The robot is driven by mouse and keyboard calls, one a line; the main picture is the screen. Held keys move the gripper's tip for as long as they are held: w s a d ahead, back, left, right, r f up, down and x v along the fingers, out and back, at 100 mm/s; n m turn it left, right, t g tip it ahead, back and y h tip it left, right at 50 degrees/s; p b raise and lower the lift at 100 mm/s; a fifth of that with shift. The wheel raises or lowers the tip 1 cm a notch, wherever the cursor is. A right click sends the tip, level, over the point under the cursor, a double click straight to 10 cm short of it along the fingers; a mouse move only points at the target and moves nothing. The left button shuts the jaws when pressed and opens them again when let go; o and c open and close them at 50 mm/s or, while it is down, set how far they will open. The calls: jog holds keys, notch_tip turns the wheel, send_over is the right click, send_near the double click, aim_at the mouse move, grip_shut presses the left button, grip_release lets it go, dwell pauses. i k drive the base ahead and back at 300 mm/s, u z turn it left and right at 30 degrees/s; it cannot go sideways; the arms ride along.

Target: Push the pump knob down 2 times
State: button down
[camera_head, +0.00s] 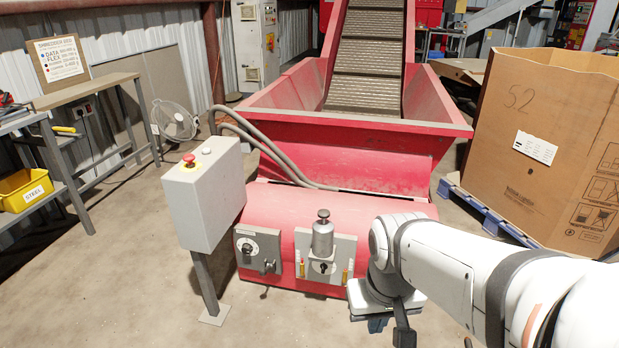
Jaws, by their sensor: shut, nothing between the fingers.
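The pump knob (323,214) is a small dark cap on a short stem. It stands upright above a grey metal pump cylinder (322,242) on the front of the red machine. A gap with the stem shows between the knob and the cylinder top. My gripper (404,338) is at the lower middle, to the right of and lower in the picture than the knob, pointing down. It is shut and empty, and apart from the knob. Its fingertips are small and partly cut off by the bottom edge.
The pump sits on a grey plate with yellow-red sticks beside it. A grey control box (205,195) with a red button stands on a post to the left. A large cardboard box (540,150) on a blue pallet is at the right. Open concrete floor lies in front.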

aim_at(324, 214)
jog(key=u, duration=0.05)
jog(key=i, duration=1)
jog(key=z, duration=0.05)
